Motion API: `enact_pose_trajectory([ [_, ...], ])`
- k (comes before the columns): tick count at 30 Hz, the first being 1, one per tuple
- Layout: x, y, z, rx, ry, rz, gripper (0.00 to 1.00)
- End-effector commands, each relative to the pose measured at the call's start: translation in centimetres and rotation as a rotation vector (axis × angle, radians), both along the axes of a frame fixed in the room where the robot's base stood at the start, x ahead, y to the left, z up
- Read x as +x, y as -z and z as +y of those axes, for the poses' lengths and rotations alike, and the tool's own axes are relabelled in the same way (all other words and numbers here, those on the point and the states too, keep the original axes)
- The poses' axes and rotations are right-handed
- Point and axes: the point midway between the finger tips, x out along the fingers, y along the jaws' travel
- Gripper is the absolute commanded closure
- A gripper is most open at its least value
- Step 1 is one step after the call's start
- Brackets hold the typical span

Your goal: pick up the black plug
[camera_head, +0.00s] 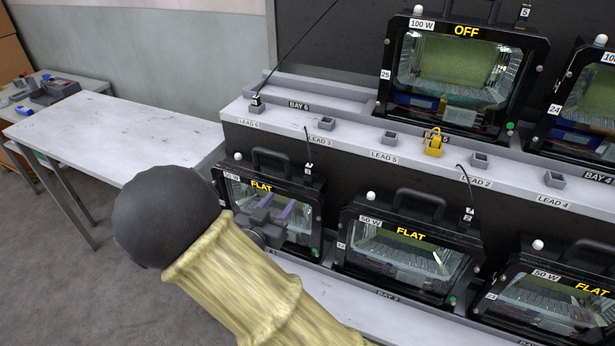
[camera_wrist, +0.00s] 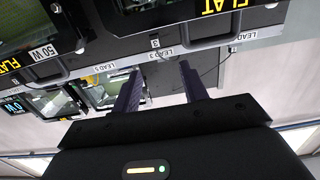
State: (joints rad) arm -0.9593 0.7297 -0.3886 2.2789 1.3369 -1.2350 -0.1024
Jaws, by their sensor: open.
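Several small black plugs with number tags show in the head view. One (camera_head: 257,104) sits on the shelf at LEAD 6 with a cable rising from it. Plug 3 (camera_head: 308,169) is at the upper right of the lower left housing, below a cable from LEAD 3. Plug 2 (camera_head: 468,215) is at the lower middle housing, and plug 5 (camera_head: 525,13) is at the top housing. I cannot tell which one is meant. My gripper (camera_head: 275,212) is open and empty before the lower left housing. In the upside-down wrist view its fingers (camera_wrist: 158,88) stand apart below the LEAD 3 label.
The lower left housing (camera_head: 297,232) reads FLAT; the upper one (camera_head: 460,75) reads OFF. A pale bench (camera_head: 120,133) stands at left, mostly bare.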

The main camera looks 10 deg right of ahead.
Motion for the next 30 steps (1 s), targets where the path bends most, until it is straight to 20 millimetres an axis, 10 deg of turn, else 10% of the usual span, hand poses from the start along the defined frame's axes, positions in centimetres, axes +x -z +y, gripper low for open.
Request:
enact_pose_trajectory([
  [30,9.8,0.6,-7.1,0.002,-0.004,0.002,0.56],
])
